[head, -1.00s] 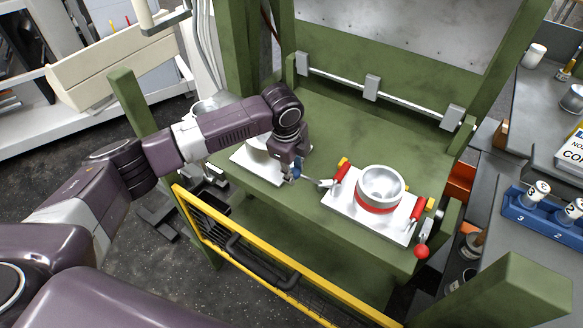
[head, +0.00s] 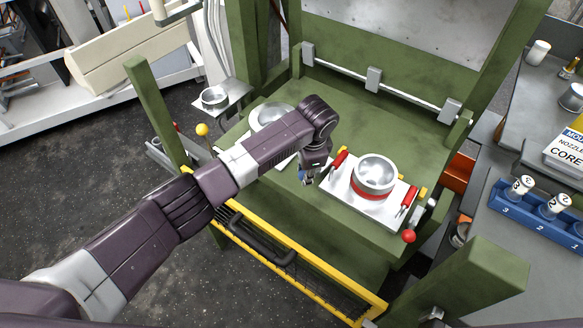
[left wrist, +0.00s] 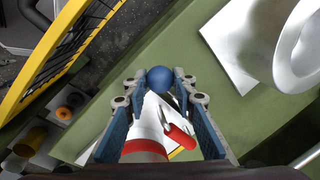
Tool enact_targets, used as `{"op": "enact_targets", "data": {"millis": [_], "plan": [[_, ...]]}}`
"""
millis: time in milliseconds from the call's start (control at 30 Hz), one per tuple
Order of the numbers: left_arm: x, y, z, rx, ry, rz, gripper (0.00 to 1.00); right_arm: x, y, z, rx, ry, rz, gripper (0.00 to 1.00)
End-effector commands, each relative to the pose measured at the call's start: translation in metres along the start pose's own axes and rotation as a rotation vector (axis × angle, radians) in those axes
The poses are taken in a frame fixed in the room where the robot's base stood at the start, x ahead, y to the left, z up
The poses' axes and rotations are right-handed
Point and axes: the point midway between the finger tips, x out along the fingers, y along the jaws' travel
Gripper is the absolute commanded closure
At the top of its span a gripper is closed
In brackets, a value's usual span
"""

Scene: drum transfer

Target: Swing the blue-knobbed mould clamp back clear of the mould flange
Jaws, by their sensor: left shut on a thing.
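The mould (head: 375,172), a silver cup with a red band, stands on a white plate (head: 345,196) on the green press bed. Red-handled clamps sit on its left (head: 339,160) and right (head: 409,197) sides; the right one is near a red knob (head: 408,236). My left gripper (head: 306,178) is low beside the plate's left edge. In the left wrist view, the blue knob (left wrist: 160,78) lies between the fingertips of my left gripper (left wrist: 158,88), which is shut on it. The clamp's lever is mostly hidden. My right gripper is out of view.
A second mould (head: 268,114) on a white plate stands behind my left forearm. A yellow guard rail (head: 300,282) crosses the front of the press. Green posts (head: 158,110) rise at the sides. A blue numbered rack (head: 535,208) is on the right bench.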

Motion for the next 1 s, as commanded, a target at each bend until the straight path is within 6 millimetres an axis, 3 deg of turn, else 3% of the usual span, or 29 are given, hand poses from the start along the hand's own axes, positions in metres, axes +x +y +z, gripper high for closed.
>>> {"op": "enact_targets", "data": {"millis": [300, 800, 833, 1000], "plan": [[-0.0013, 0.0032, -0.0040, -0.095, -0.021, 0.001, 1.00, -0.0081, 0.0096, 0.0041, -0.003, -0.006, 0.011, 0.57], [-0.0007, 0.0038, -0.0049, -0.112, -0.022, 0.002, 1.00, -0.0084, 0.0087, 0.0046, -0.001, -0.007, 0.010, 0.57], [-0.0007, 0.0038, -0.0050, -0.112, -0.021, 0.002, 0.72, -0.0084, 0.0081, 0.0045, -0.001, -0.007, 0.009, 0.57], [-0.0006, 0.0035, -0.0047, -0.111, -0.022, 0.001, 0.58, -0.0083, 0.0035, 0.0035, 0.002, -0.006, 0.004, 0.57]]}}
